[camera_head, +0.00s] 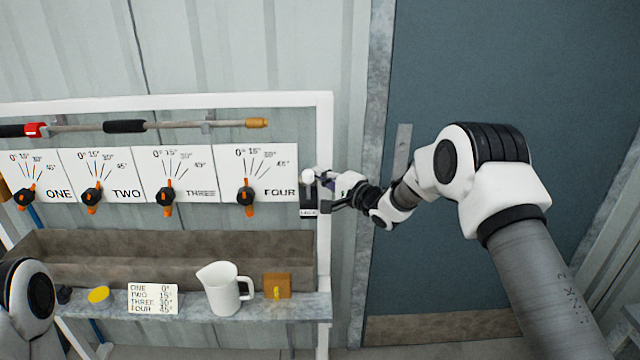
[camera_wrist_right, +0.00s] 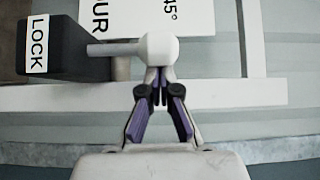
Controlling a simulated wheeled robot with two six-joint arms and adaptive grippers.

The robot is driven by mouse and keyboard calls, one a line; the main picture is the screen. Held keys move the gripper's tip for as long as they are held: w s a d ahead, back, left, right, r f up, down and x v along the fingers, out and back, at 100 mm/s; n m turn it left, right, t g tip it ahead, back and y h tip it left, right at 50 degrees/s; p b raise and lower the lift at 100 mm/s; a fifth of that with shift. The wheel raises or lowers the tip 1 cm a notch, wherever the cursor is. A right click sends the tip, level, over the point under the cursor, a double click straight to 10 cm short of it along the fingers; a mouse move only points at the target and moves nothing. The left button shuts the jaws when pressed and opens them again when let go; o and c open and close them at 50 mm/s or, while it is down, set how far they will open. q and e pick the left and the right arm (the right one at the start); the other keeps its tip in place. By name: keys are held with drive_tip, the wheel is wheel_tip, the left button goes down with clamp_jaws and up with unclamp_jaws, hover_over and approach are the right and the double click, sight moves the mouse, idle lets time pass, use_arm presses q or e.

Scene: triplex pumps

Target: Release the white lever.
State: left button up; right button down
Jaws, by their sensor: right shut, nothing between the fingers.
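The white lever, a short rod with a round white knob (camera_head: 308,176), sticks out of a black box labelled LOCK (camera_head: 308,204) at the right end of the dial panel. In the right wrist view the knob (camera_wrist_right: 158,48) is just beyond my right fingertips, and its rod runs left to the black box (camera_wrist_right: 68,48). My right gripper (camera_wrist_right: 157,74) is shut and empty, its tips at the knob's near side, touching or almost touching it. In the head view my right gripper (camera_head: 328,184) is right beside the knob. My left arm shows at the lower left; its gripper is out of view.
Several dials with orange-marked black knobs (camera_head: 247,197) line the panel left of the lever. A lance (camera_head: 125,126) lies above them. A shelf below holds a white jug (camera_head: 224,288), a label card (camera_head: 153,298) and an orange-brown block (camera_head: 277,286). A white frame post (camera_head: 324,130) stands close by.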

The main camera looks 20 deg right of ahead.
use_arm(q)
wheel_tip(320, 180, down, 8)
drive_tip(key=b, duration=0.7)
drive_tip(key=shift+f, duration=0.2)
use_arm(e)
drive_tip(key=shift+s+a+f+n+t+y, duration=0.1)
drive_tip(key=shift+s+a+n+t+y, duration=0.1)
drive_tip(key=shift+s+n+t+y, duration=0.65)
drive_tip(key=shift+s+a+n+t+y, duration=0.2)
drive_tip(key=shift+s+n+t+y, duration=0.25)
drive_tip(key=shift+n, duration=0.8)
drive_tip(key=shift+f, duration=0.1)
